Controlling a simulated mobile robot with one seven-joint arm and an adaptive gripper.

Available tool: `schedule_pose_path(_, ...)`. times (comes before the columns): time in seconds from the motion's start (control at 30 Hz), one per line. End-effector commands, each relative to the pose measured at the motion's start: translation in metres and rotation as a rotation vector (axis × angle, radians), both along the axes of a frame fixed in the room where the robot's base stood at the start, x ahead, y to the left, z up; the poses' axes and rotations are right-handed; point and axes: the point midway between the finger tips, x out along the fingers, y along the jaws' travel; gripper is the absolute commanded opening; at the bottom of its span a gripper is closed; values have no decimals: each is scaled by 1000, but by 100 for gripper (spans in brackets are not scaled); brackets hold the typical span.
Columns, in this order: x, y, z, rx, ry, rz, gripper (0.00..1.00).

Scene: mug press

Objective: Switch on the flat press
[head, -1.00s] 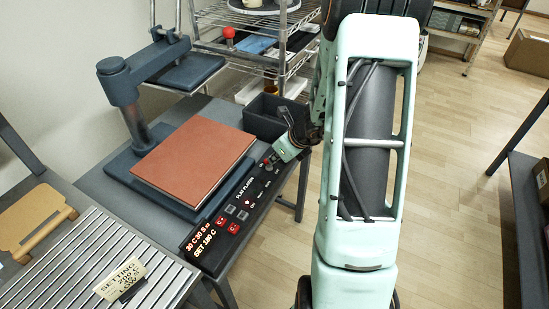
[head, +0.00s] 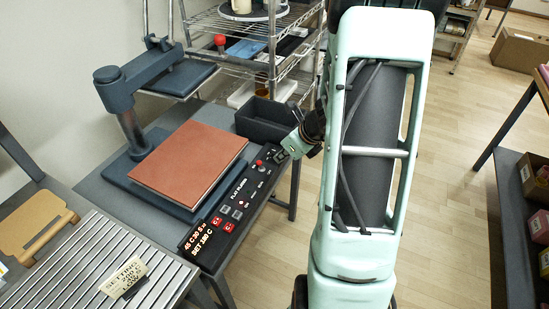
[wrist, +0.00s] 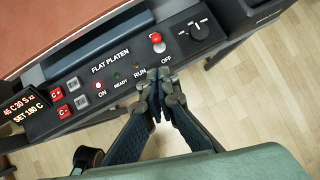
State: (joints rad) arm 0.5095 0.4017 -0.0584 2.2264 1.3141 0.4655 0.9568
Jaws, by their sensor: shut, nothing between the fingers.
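The flat press (head: 118,92) is dark blue, with its upper plate swung back and a brown-red slab (head: 190,165) on its base. Its black control panel (wrist: 80,90), labelled FLAT PLATEN, runs along the front edge. The display (wrist: 22,112) reads about 45 C, with SET 180 C below. A switch with a red tip (wrist: 156,39) stands by the OFF label, beside a black dial (wrist: 199,31). My gripper (wrist: 163,80) is shut and empty, just in front of the panel near RUN and OFF, apart from the switch.
A dark open bin (head: 265,120) stands behind the panel's far end. A wire rack (head: 250,40) is behind the table. A slatted metal surface (head: 90,260) with a sign is at front left.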

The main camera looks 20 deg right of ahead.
Motion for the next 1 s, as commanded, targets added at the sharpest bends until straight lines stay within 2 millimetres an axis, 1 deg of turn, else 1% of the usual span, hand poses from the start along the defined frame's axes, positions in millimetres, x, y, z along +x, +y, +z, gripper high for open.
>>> schedule_pose_path(0.03, -4, -2, 14, -3, -3, 0, 0)
schedule_pose_path(0.1, -9, -3, 23, -1, -3, 0, 0)
schedule_pose_path(0.3, -18, -5, 38, 0, -1, 1, 0)
schedule_pose_path(0.87, -20, -5, 39, 0, 0, 0, 0)
schedule_pose_path(0.93, -20, -8, 39, -9, -2, 0, 0)
schedule_pose_path(1.0, -19, -17, 40, -42, -7, 2, 0)
